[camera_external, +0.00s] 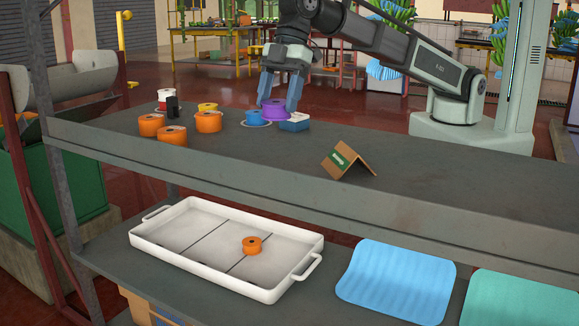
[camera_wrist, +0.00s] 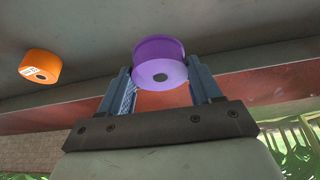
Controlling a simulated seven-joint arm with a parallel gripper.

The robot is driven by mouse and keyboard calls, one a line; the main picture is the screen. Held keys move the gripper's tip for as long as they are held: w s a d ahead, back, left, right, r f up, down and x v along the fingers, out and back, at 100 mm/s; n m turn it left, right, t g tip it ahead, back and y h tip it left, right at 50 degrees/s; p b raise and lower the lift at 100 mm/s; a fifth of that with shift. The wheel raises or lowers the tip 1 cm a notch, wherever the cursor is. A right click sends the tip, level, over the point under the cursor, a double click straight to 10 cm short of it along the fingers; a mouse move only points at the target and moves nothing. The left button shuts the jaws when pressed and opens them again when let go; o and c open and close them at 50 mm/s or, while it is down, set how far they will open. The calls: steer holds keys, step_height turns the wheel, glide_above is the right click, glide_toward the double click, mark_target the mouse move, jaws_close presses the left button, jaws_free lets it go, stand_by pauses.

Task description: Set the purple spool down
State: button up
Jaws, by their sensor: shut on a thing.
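The purple spool (camera_external: 273,109) is between the two blue fingers of my gripper (camera_external: 276,105), above or at the upper shelf (camera_external: 430,182). In the wrist view the purple spool (camera_wrist: 160,58) sits between the fingertips of my gripper (camera_wrist: 159,70), its round face with a dark centre hole turned to the camera. My gripper is shut on it. A blue spool (camera_external: 254,118) and a small blue and white block (camera_external: 294,123) are close by it. I cannot tell whether the purple spool touches them or the shelf.
Several orange spools (camera_external: 172,136), a yellow one (camera_external: 207,107), a white-and-red one (camera_external: 165,96) and a black block (camera_external: 172,106) stand left. A folded cardboard piece (camera_external: 348,162) stands right. Below, a white tray (camera_external: 285,293) holds an orange spool (camera_external: 252,245). The shelf's right part is clear.

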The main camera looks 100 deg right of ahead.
steer(key=s+a+n+g+y, duration=0.2)
steer(key=s+a+n, duration=0.4)
steer(key=s+a, duration=1.95)
steer(key=shift+n+g, duration=0.3)
steer(key=shift+n, duration=0.4)
steer(key=shift+s+d+f, duration=0.25)
steer(key=shift+s+f, duration=0.5)
steer(key=shift+f, duration=0.9)
steer(key=shift+s+d+f, duration=0.25)
steer(key=shift+s+f, duration=0.5)
steer(key=shift+f, duration=0.95)
steer(key=shift+s+d+f, duration=0.25)
steer(key=shift+s+f, duration=0.5)
steer(key=shift+f, duration=0.9)
steer(key=o, duration=1.1)
steer(key=shift+f, duration=0.15)
steer(key=shift+c, duration=0.2)
steer(key=v, duration=1.2)
steer(key=shift+a+r, duration=0.3)
